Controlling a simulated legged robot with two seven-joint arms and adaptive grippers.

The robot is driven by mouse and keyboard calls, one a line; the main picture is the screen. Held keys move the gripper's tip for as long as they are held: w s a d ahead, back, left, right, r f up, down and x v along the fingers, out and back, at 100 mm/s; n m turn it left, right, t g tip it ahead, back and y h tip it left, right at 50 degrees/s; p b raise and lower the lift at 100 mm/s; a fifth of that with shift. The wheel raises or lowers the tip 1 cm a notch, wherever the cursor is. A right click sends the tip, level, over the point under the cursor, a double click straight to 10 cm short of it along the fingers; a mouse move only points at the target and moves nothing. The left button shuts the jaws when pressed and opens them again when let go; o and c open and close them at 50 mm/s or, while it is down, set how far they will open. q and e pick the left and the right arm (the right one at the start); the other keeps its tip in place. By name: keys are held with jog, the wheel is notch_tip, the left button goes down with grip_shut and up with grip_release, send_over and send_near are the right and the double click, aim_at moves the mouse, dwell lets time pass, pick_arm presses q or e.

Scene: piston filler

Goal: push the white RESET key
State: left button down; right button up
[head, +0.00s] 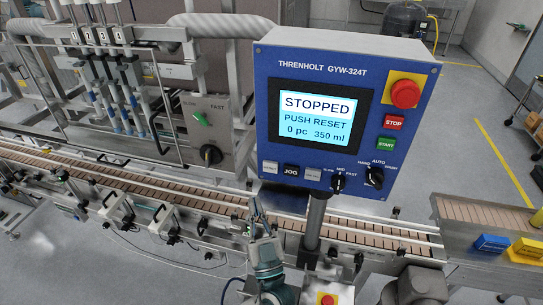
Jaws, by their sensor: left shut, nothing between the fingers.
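The blue control panel (262,120) stands on a post. Its screen (318,117) reads STOPPED, PUSH RESET, 0 pc, 350 ml. Along its lower edge are a left white key (270,167), a black JOG key (291,171) and a right white key (312,174). The print on the two white keys is too small for me to tell which is RESET. My left gripper (256,206) points up, below and slightly left of the left white key, apart from the panel. It is shut and empty. My right gripper is not in view.
The red emergency knob (405,93), red STOP key (394,122), green START key (386,144) and two black selector knobs share the panel. The panel post (314,222) stands right of my left gripper. A conveyor (190,187) runs behind. Blue and yellow bins (493,243) sit at the right.

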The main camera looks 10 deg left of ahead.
aim_at(270, 168)
pick_arm(q)
jog(key=shift+y, duration=0.3)
jog(key=w+p, duration=0.1)
jog(key=w, duration=0.1)
jog(key=w+r+p, duration=0.1)
jog(key=w+p, duration=0.1)
jog(key=w, duration=0.1)
jog(key=shift+w+d+r, duration=0.15)
jog(key=shift+w, duration=0.2)
jog(key=shift+w+f+b, duration=0.35)
jog(key=shift+w+b, duration=0.1)
jog(key=shift+b, duration=0.05)
jog(key=shift+w+d+b, duration=0.4)
jog(key=shift+w+b, duration=0.05)
jog(key=shift+w, duration=0.2)
jog(key=shift+w+d+r, duration=0.2)
jog(key=shift+d+r, duration=0.05)
jog(key=shift+d, duration=0.05)
jog(key=shift+a, duration=0.5)
jog(key=shift+d, duration=0.4)
